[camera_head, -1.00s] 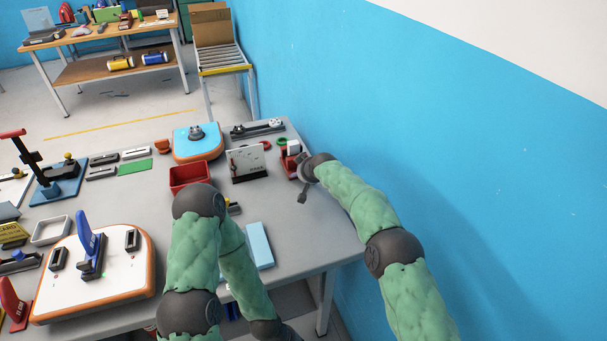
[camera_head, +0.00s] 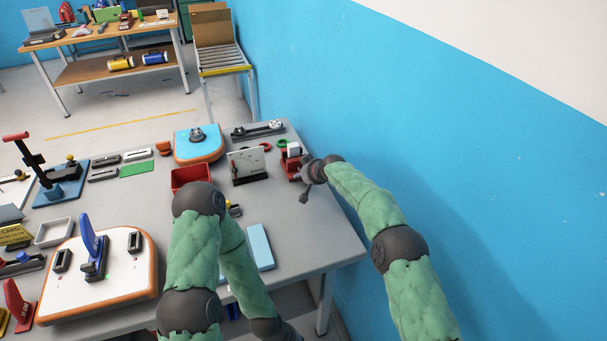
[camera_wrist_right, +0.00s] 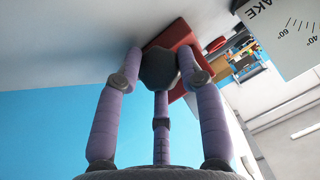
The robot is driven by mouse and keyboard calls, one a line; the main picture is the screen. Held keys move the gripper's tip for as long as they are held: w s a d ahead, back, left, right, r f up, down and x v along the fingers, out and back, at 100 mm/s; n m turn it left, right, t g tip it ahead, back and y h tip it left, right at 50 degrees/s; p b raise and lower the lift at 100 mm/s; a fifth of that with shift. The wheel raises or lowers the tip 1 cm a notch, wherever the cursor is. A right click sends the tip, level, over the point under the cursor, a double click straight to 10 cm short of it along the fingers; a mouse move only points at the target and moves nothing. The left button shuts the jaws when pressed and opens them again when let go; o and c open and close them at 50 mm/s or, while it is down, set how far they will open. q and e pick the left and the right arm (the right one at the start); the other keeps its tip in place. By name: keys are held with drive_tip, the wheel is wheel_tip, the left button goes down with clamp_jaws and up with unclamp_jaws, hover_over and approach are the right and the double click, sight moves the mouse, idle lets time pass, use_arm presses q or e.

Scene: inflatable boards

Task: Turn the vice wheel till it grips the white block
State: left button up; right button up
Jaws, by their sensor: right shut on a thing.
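The red vice (camera_head: 291,165) stands at the far right edge of the grey table, near the blue wall. The white block (camera_head: 294,149) shows at its top; whether the jaws touch it is too small to tell. My right gripper (camera_head: 306,174) is at the wall side of the vice. In the right wrist view its purple fingers are closed around a dark wheel hub (camera_wrist_right: 160,68), with the red vice body (camera_wrist_right: 175,40) behind it. The wheel is mostly hidden in the head view. My left arm crosses the table front; its gripper is out of view.
A light blue block (camera_head: 260,246) lies near the front right edge. The blue wall (camera_head: 420,130) is close on the right.

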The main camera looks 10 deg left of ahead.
drive_tip(key=b, duration=0.1)
drive_tip(key=m+y+b, duration=0.1)
drive_tip(key=shift+w+d+f+g+y+b, duration=0.1)
drive_tip(key=shift+w+d+g+y+b, duration=0.1)
drive_tip(key=shift+w+g+y+b, duration=0.15)
drive_tip(key=shift+s+r+m+g+y+b, duration=0.1)
drive_tip(key=shift+r+m+g+y+b, duration=0.15)
drive_tip(key=shift+y+b, duration=0.25)
drive_tip(key=o, duration=1.2)
drive_tip(key=shift+d, duration=0.1)
drive_tip(key=shift+f, duration=0.1)
drive_tip(key=shift+s, duration=0.1)
